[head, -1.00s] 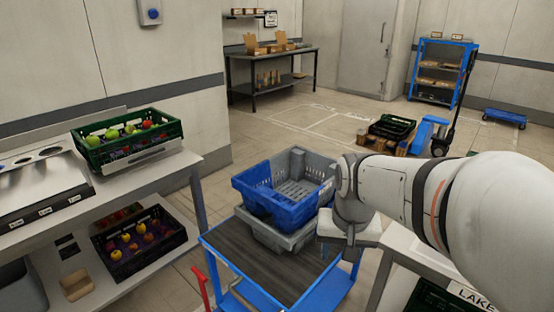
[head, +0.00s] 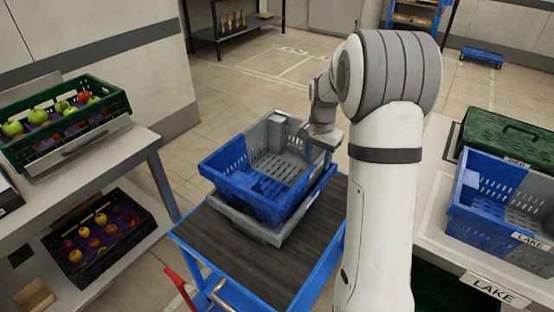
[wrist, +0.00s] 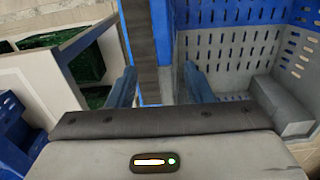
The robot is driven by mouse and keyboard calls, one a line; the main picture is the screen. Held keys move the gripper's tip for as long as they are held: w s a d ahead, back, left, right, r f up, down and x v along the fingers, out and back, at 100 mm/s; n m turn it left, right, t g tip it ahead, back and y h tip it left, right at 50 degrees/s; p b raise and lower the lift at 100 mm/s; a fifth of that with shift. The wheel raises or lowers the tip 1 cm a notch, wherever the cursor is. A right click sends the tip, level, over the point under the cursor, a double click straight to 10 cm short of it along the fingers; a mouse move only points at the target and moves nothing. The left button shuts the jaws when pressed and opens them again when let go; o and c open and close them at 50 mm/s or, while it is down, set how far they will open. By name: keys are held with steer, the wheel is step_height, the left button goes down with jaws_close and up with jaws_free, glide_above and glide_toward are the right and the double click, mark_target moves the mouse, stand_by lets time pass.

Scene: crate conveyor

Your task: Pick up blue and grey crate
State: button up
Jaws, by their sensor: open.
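My gripper (head: 322,140) is at the crate's right grey side, pointing down. In the wrist view my gripper (wrist: 160,90) has its fingers apart with nothing held. The right finger is over the crate's inner side (wrist: 235,45) and the left finger is outside, so the near wall lies between them. How deep the fingers reach cannot be told.
The cart (head: 270,262) has a dark top and blue frame. Another blue and grey crate (head: 478,222) stands on the right table before a green crate (head: 505,140). A green fruit crate (head: 65,150) is on the left table, a dark one (head: 105,268) below.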

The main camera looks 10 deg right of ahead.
mark_target(314, 164)
steer(key=f, duration=0.5)
steer(key=shift+w+a, duration=0.25)
steer(key=shift+a, duration=0.15)
steer(key=shift+c, duration=0.4)
jaws_close()
